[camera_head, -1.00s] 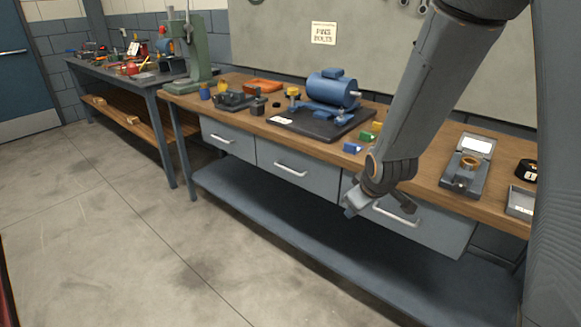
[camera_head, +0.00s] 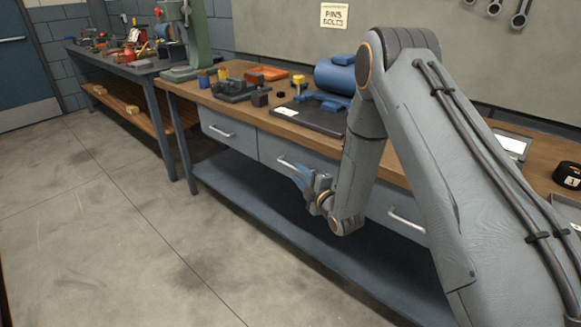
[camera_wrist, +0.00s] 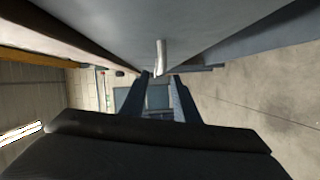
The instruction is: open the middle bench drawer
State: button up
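The middle drawer (camera_head: 272,147) is a grey front under the wooden bench top, level with the left drawer, so it looks shut. Its pale bar handle (camera_head: 285,162) shows at the left end; my gripper hides the rest. My gripper (camera_head: 297,172) is at the right part of this handle, in front of the drawer. In the wrist view, my gripper's two fingers (camera_wrist: 159,78) are apart, and the handle (camera_wrist: 160,58) stands out from the drawer face in line with the gap between the tips. I cannot tell whether the fingers touch it.
The left drawer (camera_head: 228,132) and the right drawer, with its handle (camera_head: 407,218), flank the middle one. A lower shelf (camera_head: 270,205) runs beneath. A blue motor (camera_head: 335,77) sits on a dark plate on the bench top. The concrete floor (camera_head: 120,230) in front is clear.

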aim_at(293, 168)
jog(key=x, duration=0.6)
jog(key=shift+w+a, duration=0.1)
jog(key=shift+w, duration=0.1)
grip_shut()
